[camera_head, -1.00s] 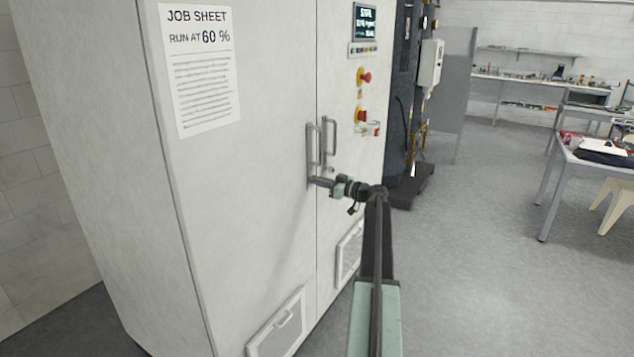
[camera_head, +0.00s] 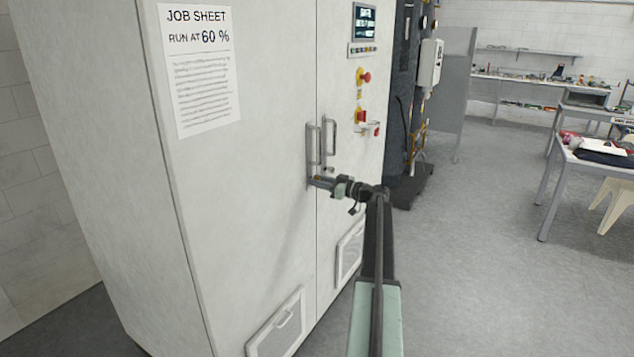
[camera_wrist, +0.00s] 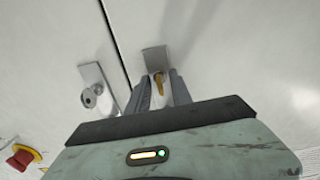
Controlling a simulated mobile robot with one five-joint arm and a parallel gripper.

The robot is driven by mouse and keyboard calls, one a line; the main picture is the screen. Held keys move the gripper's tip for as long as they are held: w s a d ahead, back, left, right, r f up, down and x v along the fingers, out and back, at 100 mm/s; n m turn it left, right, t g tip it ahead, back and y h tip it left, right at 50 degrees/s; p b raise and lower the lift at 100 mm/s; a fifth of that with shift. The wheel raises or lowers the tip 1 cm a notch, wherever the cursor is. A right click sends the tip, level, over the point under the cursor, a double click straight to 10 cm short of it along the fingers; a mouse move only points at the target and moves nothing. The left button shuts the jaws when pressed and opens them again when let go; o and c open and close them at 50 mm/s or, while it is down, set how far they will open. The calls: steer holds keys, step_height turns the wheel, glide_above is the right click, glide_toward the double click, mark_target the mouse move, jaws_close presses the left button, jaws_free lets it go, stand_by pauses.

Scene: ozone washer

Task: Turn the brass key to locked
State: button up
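The brass key (camera_wrist: 159,84) sits in the lock plate (camera_wrist: 155,59) on the pale cabinet door. It shows in the wrist view between the two grey fingers of my gripper (camera_wrist: 162,85). The fingers stand apart on either side of the key, with a visible gap, so my gripper looks open around it. In the head view, my gripper (camera_head: 322,182) is at the left door, at the lower end of the left handle (camera_head: 312,150). The key is too small there to read its angle.
A second handle (camera_head: 330,143) is just to the right; its silver fitting (camera_wrist: 97,95) is near my fingers in the wrist view. Red emergency stops (camera_head: 364,76) (camera_head: 361,116) and a display (camera_head: 364,22) are on the right door.

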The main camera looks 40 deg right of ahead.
steer(key=v, duration=0.7)
steer(key=shift+s, duration=0.15)
